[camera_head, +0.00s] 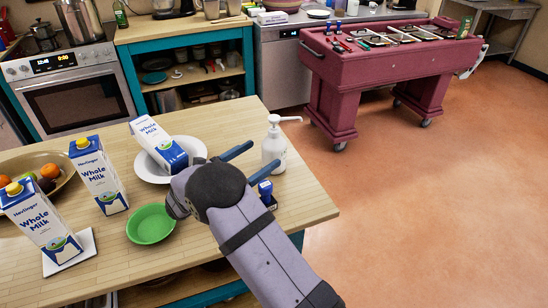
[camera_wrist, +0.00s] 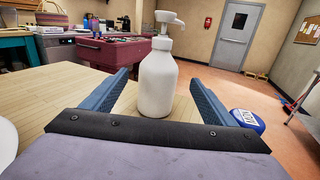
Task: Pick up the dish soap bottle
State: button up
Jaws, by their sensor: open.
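The dish soap bottle (camera_head: 274,147) is white with a pump top and stands upright on the wooden counter near its right edge. In the wrist view the bottle (camera_wrist: 157,80) stands upright between and just beyond my two blue fingers. My gripper (camera_head: 250,165) is open, with one finger on each side of the bottle's line. In the wrist view my gripper (camera_wrist: 152,92) shows a gap on both sides of the bottle. The bottle's base is partly hidden by my finger in the head view.
A blue-topped item (camera_head: 266,190) stands right beside my gripper; it also shows in the wrist view (camera_wrist: 246,120). A tilted milk carton (camera_head: 158,143) lies on a white plate (camera_head: 146,168). A green bowl (camera_head: 150,224) and two upright milk cartons (camera_head: 98,176) stand left. The counter's right edge is close.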

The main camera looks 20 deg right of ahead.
aim_at(266, 155)
jog(key=shift+f, duration=0.65)
jog(key=shift+p+x, duration=0.35)
jog(key=shift+x, duration=0.65)
jog(key=shift+w+d+r+p, duration=0.1)
jog(key=shift+w+d+p, duration=0.1)
jog(key=shift+d+p, duration=0.25)
jog(key=shift+p+x, duration=0.8)
jog(key=shift+x, duration=1.3)
jog(key=shift+w+a, duration=0.1)
jog(key=c, duration=1.7)
jog(key=shift+c, duration=1.2)
jog(key=shift+r+b, duration=1.1)
jog(key=shift+r, duration=3.95)
